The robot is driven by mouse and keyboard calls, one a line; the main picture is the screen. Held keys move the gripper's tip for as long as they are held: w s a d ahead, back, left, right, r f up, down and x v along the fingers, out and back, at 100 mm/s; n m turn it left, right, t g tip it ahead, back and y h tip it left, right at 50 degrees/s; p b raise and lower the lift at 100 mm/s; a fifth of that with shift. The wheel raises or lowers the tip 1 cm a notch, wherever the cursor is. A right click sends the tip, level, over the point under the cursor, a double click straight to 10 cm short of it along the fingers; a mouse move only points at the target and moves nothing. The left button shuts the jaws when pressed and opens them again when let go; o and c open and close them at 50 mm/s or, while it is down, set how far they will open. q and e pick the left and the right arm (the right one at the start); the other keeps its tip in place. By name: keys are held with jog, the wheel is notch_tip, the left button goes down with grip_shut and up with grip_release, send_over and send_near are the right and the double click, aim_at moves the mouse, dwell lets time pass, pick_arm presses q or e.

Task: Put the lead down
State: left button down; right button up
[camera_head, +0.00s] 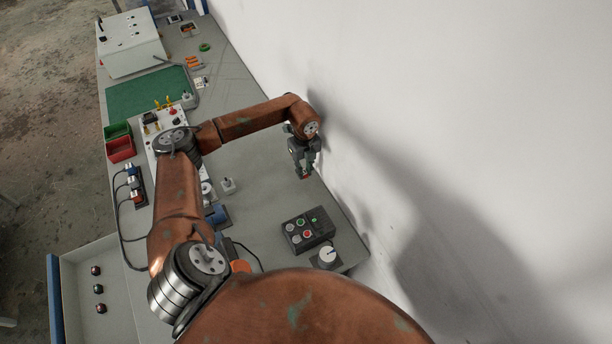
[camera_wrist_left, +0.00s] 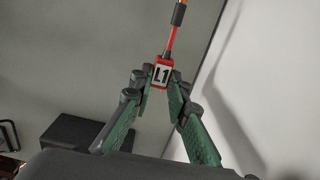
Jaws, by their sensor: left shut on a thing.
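My left gripper (camera_head: 304,172) hangs over the far right edge of the grey bench, near the white wall. In the left wrist view the same gripper (camera_wrist_left: 160,84) is shut on the lead (camera_wrist_left: 162,74), by a red block with a white label reading L1. A red and black probe with an orange part runs up from the block to the top of that view. In the head view only a small red bit of the lead (camera_head: 306,177) shows below the fingers. Whether the lead touches the bench cannot be told. My right gripper is not in view.
A black control box (camera_head: 308,231) with coloured buttons and a dial unit (camera_head: 326,257) stand at the bench's near right end. A small grey block (camera_head: 228,185) stands left of the gripper. A green mat (camera_head: 148,92) and red bin (camera_head: 120,150) lie farther left. Bare bench surrounds the gripper's left.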

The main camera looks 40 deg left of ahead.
aim_at(307, 181)
pick_arm(q)
jog(key=shift+w+d+f, duration=0.1)
jog(key=shift+w+f, duration=0.1)
jog(key=shift+w+d+f, duration=0.1)
jog(key=shift+w+f, duration=0.1)
jog(key=shift+f, duration=1.55)
jog(key=shift+f, duration=0.1)
jog(key=c, duration=1.8)
grip_release()
jog(key=shift+f, duration=0.1)
jog(key=shift+c, duration=0.2)
notch_tip(307, 181, up, 12)
jog(key=shift+r, duration=0.2)
